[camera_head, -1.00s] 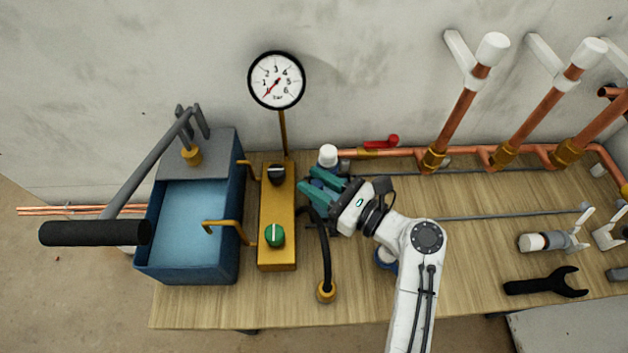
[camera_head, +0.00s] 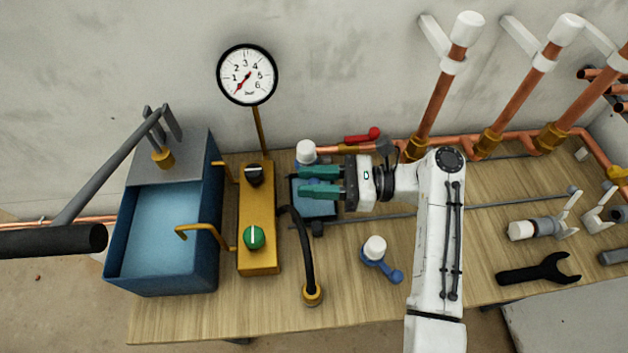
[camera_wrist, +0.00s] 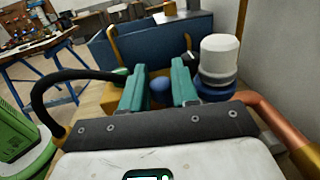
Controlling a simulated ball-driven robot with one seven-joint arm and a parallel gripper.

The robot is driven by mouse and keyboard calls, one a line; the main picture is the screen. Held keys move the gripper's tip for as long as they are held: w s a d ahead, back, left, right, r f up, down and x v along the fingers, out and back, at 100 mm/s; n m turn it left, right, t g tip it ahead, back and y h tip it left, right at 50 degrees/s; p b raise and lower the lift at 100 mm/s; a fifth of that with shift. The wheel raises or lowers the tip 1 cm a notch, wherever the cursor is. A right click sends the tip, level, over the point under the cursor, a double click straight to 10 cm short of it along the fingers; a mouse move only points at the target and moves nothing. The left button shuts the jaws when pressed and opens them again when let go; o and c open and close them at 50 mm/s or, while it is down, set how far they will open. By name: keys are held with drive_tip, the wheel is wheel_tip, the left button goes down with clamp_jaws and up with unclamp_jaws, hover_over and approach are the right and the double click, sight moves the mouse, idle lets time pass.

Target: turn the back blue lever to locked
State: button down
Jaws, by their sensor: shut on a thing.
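The back blue lever belongs to the valve with a white cap (camera_head: 306,151) behind my gripper. In the wrist view this cap (camera_wrist: 220,57) stands upright on a blue collar, just right of my fingers. My gripper (camera_head: 308,181) points left, its two green fingers closed about the lever. The lever's round blue end (camera_wrist: 160,88) shows between the fingers in the wrist view; the rest of its arm is hidden. A second blue lever (camera_head: 385,267), with its own white cap (camera_head: 375,246), lies in front, apart from my gripper.
A dark box (camera_head: 318,208) lies under my fingers. A brass manifold (camera_head: 257,215), a black hose (camera_head: 300,236) and a blue tank (camera_head: 165,270) stand left. A red lever (camera_head: 362,135) and copper pipes (camera_head: 440,90) are behind. A wrench (camera_head: 540,270) lies right.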

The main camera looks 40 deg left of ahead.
idle(0.3)
drive_tip(key=c, duration=1)
unclamp_jaws()
drive_tip(key=shift+d, duration=0.1)
drive_tip(key=b+v, duration=0.2)
drive_tip(key=v, duration=0.8)
drive_tip(key=shift+w+d, duration=0.25)
drive_tip(key=shift+w, duration=0.05)
